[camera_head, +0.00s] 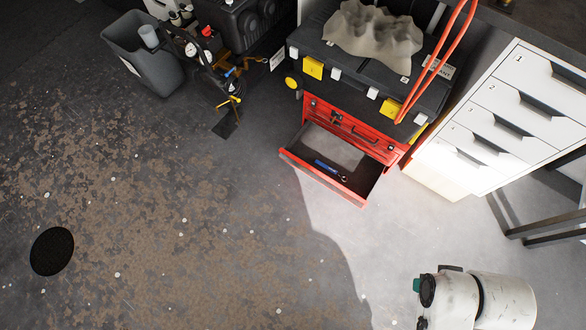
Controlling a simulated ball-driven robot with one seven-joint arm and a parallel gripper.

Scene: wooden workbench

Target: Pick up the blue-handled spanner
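The blue-handled spanner (326,165) lies in the open drawer (311,168) of a red tool cabinet (352,125). Its blue handle is to the left and its dark metal end points right, near the drawer's front wall. Nothing covers it. White links of my arm show at the lower right, well apart from the drawer. My gripper is not in the picture, so whether it is open or shut is hidden.
A black toolbox (337,75) with yellow latches and a grey cloth-like lump (372,35) stand above the drawer. White drawers (489,140) stand to the right. A grey bin (149,62) and a tool stand are at the upper left. The floor before the drawer is clear.

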